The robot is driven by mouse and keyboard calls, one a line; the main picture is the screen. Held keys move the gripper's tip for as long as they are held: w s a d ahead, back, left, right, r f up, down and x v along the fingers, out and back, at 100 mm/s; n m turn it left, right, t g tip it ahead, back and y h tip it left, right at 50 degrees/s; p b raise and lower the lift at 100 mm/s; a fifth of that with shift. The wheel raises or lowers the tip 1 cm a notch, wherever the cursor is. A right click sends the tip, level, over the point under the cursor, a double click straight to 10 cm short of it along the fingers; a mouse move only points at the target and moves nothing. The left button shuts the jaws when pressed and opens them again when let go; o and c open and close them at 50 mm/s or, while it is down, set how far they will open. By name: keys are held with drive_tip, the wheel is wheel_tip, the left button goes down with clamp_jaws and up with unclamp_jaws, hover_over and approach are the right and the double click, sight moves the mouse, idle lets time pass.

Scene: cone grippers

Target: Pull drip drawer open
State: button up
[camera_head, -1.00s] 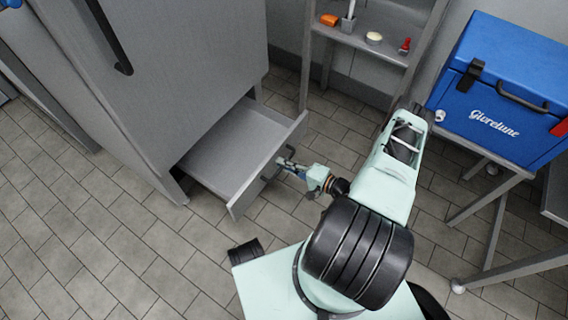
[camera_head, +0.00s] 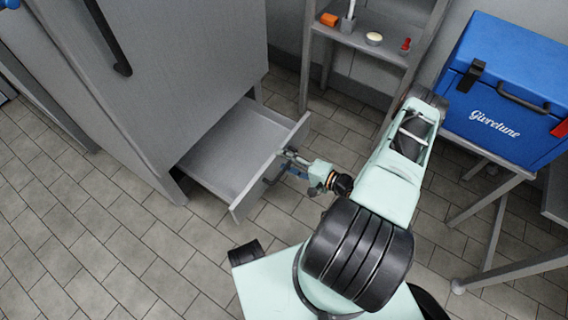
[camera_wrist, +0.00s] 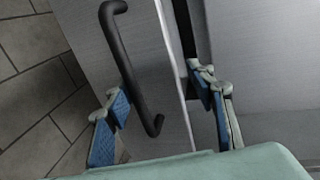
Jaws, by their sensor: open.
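The drip drawer (camera_head: 222,158) is pulled out at the bottom of the tall grey cabinet, and its inside looks empty. My gripper (camera_head: 289,158) is at the drawer's front panel, over the top edge. In the wrist view my gripper (camera_wrist: 165,115) is open, with its blue-padded fingers wide apart. The black drawer handle (camera_wrist: 134,75) shows between the fingers, nearer the left one, with a gap around it. The right finger is on the drawer's inner side of the front panel (camera_wrist: 178,50). I cannot tell whether any finger touches the drawer.
The tall grey cabinet (camera_head: 165,75) has a black upper handle (camera_head: 108,40). A shelf (camera_head: 355,41) with small items stands behind. A blue cooler box (camera_head: 505,95) sits on a stand at right. Tiled floor (camera_head: 130,235) is free in front of the cabinet.

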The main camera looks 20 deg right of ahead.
drive_tip(key=o, duration=1.2)
drive_tip(key=shift+t, duration=0.3)
drive_tip(key=r, duration=0.6)
drive_tip(key=shift+w+a, duration=0.25)
drive_tip(key=shift+w, duration=0.15)
drive_tip(key=shift+s+r, duration=0.1)
drive_tip(key=shift+r, duration=0.75)
drive_tip(key=shift+c, duration=1.2)
drive_tip(key=c, duration=1.1)
drive_tip(key=shift+d+f, duration=0.1)
drive_tip(key=shift+f, duration=0.1)
